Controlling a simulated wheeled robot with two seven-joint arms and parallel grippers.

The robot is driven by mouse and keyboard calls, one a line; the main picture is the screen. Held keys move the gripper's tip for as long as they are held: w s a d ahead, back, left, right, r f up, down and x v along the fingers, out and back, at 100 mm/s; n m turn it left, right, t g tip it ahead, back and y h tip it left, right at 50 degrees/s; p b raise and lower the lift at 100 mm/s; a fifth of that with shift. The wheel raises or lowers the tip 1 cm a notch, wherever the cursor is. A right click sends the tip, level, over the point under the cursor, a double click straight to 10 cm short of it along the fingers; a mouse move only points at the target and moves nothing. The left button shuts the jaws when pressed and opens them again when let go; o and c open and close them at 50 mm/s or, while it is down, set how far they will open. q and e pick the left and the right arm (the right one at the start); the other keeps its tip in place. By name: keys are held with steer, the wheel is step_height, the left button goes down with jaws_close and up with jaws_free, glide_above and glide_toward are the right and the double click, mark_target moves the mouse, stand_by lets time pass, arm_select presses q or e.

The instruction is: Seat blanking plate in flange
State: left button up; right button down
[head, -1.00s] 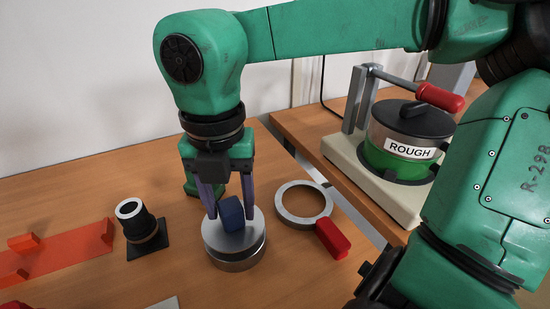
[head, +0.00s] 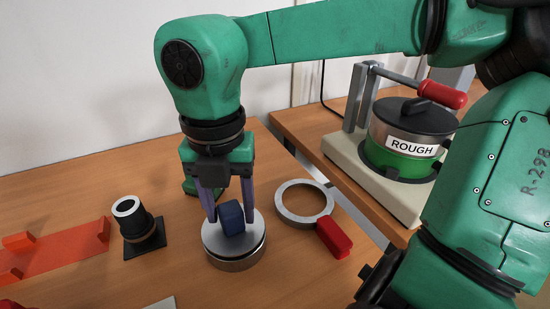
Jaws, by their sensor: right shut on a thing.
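The blanking plate (head: 222,243) is a flat silver disc with a dark blue block handle (head: 231,217) on top. It lies over the flange (head: 238,263), a round silver metal body on the wooden table. A thin dark gap shows between plate and flange at the right side, so I cannot tell if the plate sits fully down. My right gripper (head: 229,214) comes from above and is shut on the blue handle, one finger on each side. My left gripper is out of view.
A metal ring with a red handle (head: 334,238) lies close right of the flange. A black fitting (head: 137,226) stands to the left, beyond it an orange tray (head: 60,252). A pot labelled ROUGH (head: 410,149) stands on a cream base at right. A gap separates the two tables.

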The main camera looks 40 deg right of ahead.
steer(key=shift+f, duration=0.25)
arm_select(q)
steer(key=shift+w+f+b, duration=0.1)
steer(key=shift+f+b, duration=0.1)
steer(key=shift+b, duration=0.2)
arm_select(e)
steer(key=shift+f, duration=0.25)
steer(key=shift+c, duration=0.8)
jaws_free()
steer(key=shift+c, duration=1.4)
